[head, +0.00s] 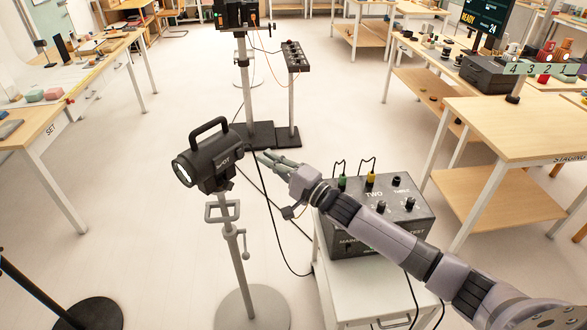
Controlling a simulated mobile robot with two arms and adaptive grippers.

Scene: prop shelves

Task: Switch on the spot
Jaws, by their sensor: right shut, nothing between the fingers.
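The spot (207,158) is a black lamp with a top handle, on a grey stand with a round base. The word SPOT shows on its side, and its front lens at the left looks bright. My right gripper (262,158) is shut and empty, with its fingertips close to the rear right end of the spot. I cannot tell whether they touch it. A dark control box (343,245) marked TWO stands on a small white table, with knobs and green and yellow plugs on top. My right arm hides part of it. My left gripper is not in view.
Black cables (272,228) hang between the spot and the box. Behind stand a pole with a black device (243,14) and a small panel on a post (292,57). The SET table (48,122) is left, the STAGING table (520,120) right.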

